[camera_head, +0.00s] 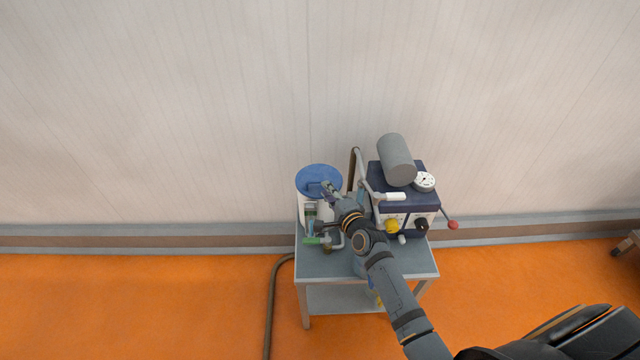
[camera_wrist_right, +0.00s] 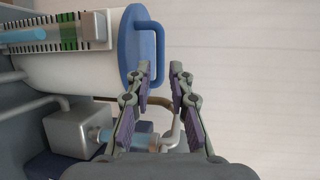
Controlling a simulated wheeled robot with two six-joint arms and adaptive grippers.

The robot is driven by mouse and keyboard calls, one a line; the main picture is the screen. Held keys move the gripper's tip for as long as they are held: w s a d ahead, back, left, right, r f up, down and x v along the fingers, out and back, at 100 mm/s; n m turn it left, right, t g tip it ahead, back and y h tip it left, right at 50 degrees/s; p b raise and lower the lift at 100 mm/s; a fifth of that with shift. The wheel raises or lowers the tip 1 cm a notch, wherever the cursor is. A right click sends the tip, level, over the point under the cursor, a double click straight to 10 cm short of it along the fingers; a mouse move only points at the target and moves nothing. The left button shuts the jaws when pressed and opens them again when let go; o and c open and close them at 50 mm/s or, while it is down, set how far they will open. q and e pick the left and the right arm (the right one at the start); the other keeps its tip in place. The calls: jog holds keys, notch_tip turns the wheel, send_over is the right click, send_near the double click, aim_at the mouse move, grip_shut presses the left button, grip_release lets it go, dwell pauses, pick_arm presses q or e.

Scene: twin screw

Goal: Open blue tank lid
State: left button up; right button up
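The white tank (camera_wrist_right: 75,70) stands upright on the small table, with its round blue lid (camera_head: 315,172) on top. The lid (camera_wrist_right: 131,40) carries a blue loop handle (camera_wrist_right: 159,45), seen side-on in the right wrist view. My right gripper (camera_head: 328,187) is over the near right part of the lid. In the right wrist view the gripper (camera_wrist_right: 161,72) has its two fingers apart, with the handle's outer bar lined up with the gap between them. The left finger hides part of the handle, and I cannot tell whether it touches. My left gripper is not in view.
The grey table (camera_head: 322,265) also holds a dark blue and white machine (camera_head: 405,200) with a grey cylinder (camera_head: 396,158), a gauge (camera_head: 424,181) and a red-knobbed lever (camera_head: 453,225). The wall is close behind.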

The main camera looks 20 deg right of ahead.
aim_at(320, 182)
jog(key=b+x, duration=0.1)
jog(key=x, duration=0.5)
grip_shut()
